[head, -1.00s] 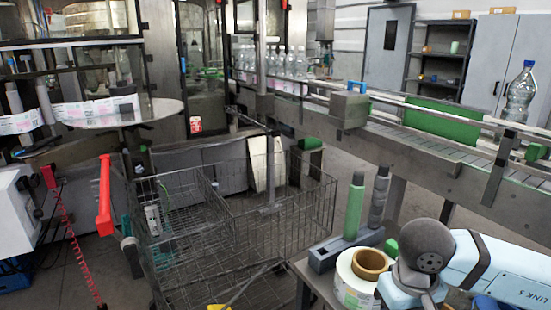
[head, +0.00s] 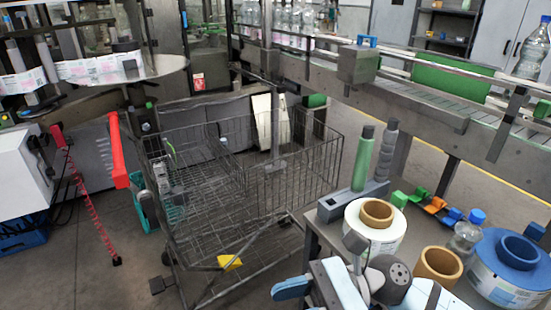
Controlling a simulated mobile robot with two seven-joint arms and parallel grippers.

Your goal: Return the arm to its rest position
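Part of one of my arms (head: 390,279) shows at the bottom right of the head view, with a grey round joint, pale links and a blue rounded part at its left. It is low, in front of the side table with the label reels. I make out no gripper fingertips on it; the picture's lower edge cuts the arm off. My other arm is out of the picture.
A wire cart (head: 240,190) stands at centre. Beside my arm, the side table (head: 322,236) carries a white label reel (head: 373,243), a blue reel (head: 508,278), a brown core (head: 438,266) and a clear bottle (head: 466,238). A conveyor (head: 420,98) runs behind.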

